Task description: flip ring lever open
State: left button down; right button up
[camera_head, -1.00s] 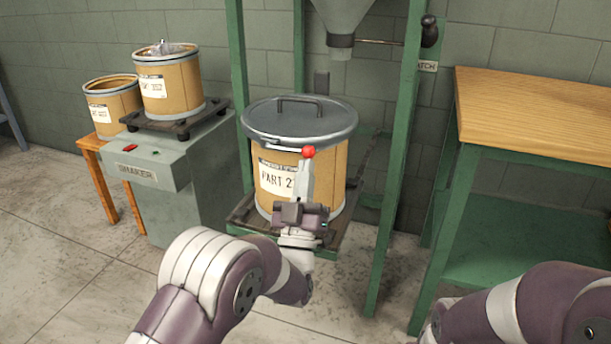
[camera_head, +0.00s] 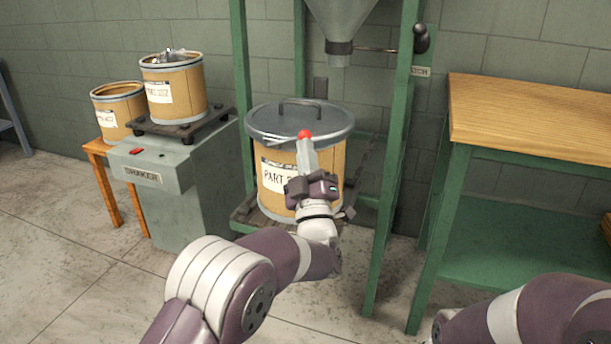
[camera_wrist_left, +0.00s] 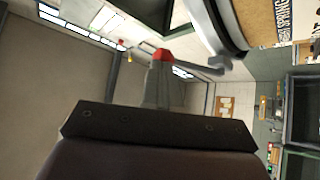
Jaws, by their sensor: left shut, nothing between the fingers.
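The drum (camera_head: 320,170) stands upright on a green frame, with a grey lid (camera_head: 270,117) and a handle on top. A pale ring lever (camera_head: 281,140) runs across the front of the lid's rim and ends in a red knob (camera_head: 304,134). It also shows in the wrist view, knob (camera_wrist_left: 163,55) and lever (camera_wrist_left: 205,68). My left gripper (camera_head: 305,146) is shut and empty, its fingertips right at the knob from below; whether they touch is unclear. The fingers hide part of the drum's label. My right gripper is out of view.
A grey hopper (camera_head: 341,18) hangs above the drum between green posts (camera_head: 394,150). A wood-topped green bench (camera_head: 530,110) is at right. My right arm shows at lower right.

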pick_arm(q)
jog(key=w+a+r+n+g+y+p, duration=0.2)
jog(key=r+n+g+p, duration=0.5)
jog(key=n, duration=0.4)
jog(key=a+g+y+p, duration=0.1)
jog(key=a, duration=0.1)
jog(key=shift+a, duration=0.4)
